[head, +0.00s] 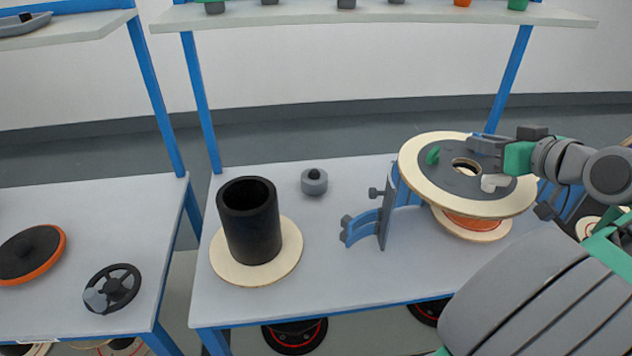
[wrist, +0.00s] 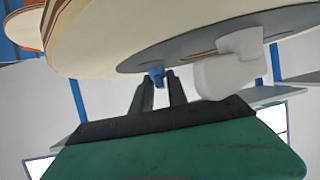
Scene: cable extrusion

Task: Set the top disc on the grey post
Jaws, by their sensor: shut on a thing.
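The top disc (head: 415,180) is a pale wooden ring with a dark grey centre and a round hole. It is at the right in the head view and fills the top of the wrist view (wrist: 90,55). It carries a green tab and a white tab. My gripper (head: 480,146) is shut at its far right side; the wrist view shows the fingers (wrist: 159,82) closed about a small blue piece at the disc. A dark, nearly black hollow post (head: 250,225) stands upright on a wooden base disc (head: 285,262) at the table's left. It is empty.
A lower wooden disc (head: 480,234) with an orange core shows under the top disc; any gap is unclear. A blue and grey bracket (head: 375,220) stands between post and disc. A small grey knob (head: 314,182) lies behind. The table front (head: 340,280) is clear.

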